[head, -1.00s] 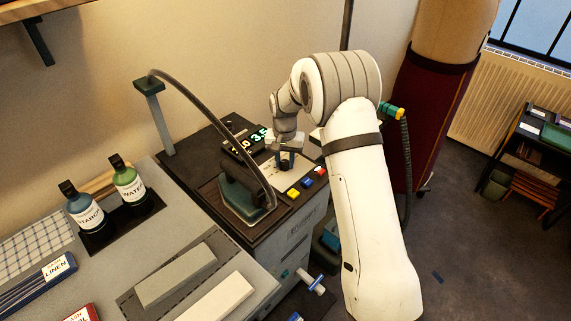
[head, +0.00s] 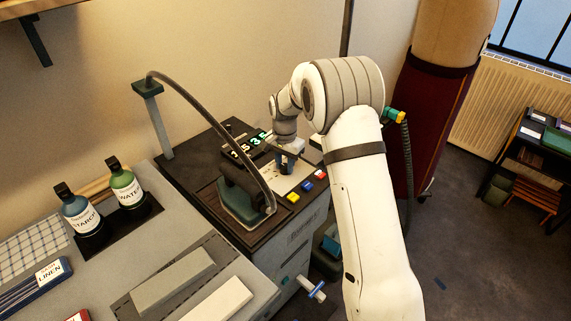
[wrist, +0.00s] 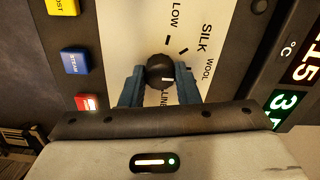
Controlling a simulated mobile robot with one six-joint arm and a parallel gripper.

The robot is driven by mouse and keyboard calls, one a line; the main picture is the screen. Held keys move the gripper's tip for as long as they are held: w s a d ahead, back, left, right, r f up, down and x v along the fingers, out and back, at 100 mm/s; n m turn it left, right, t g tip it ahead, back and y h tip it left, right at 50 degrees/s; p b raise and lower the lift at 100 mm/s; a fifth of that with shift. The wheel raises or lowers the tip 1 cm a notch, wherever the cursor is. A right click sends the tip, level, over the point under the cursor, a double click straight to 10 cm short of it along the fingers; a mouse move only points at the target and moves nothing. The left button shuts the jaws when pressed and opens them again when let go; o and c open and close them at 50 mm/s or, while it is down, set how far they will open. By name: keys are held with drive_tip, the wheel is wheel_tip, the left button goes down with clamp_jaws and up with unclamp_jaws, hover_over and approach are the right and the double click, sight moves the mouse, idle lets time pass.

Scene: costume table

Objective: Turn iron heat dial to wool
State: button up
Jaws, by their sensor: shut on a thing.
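The heat dial (wrist: 160,68) is a round black knob on a pale panel (wrist: 122,32), in the wrist view. LOW, SILK, WOOL and a partly covered LINEN label are printed around it. A short white mark shows on the knob's lower right; I cannot tell exactly which label it points to. My gripper (wrist: 160,84) has its blue fingers shut on the dial, one on each side. In the head view my gripper (head: 288,165) reaches down to the panel, hiding the dial. The iron (head: 240,200) stands left of it on its dark rest.
Yellow, blue and red buttons (head: 307,185) lie close right of my gripper. A lit display (head: 246,146) stands behind the panel. The iron's cable (head: 215,98) arches over the station. Two bottles (head: 126,186) stand on the table at left.

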sight(285, 166)
drive_tip(key=o, duration=1)
drive_tip(key=shift+c, duration=0.2)
wheel_tip(285, 166, up, 8)
drive_tip(key=shift+f+b, duration=0.1)
drive_tip(key=shift+b, duration=0.3)
drive_tip(key=shift+d, duration=0.1)
